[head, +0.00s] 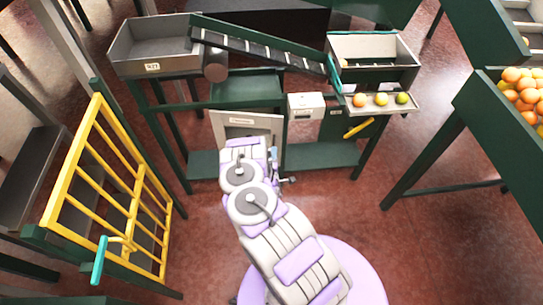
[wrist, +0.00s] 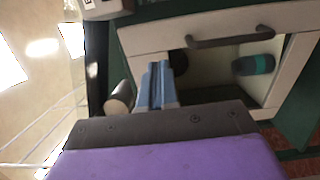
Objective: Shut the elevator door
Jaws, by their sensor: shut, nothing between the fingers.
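A pale framed panel (head: 247,119) with a small label stands under the conveyor at the middle of the head view. In the wrist view it is a pale frame (wrist: 135,38) with a dark bar handle (wrist: 230,38) and an opening below. A dark cylinder with a teal band (wrist: 253,65) shows inside the opening. My gripper (wrist: 158,85) is shut and empty, its blue fingers in front of the frame's left part, left of the handle. I cannot tell whether they touch it. A yellow barred gate (head: 97,175) stands at the left. No label readably marks an elevator door.
A conveyor (head: 260,48) slopes between a grey bin (head: 150,60) and a pale tray (head: 372,47). A white box (head: 306,106) sits right of the panel. Several fruits lie on a shelf (head: 420,104). Red floor is open at lower right.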

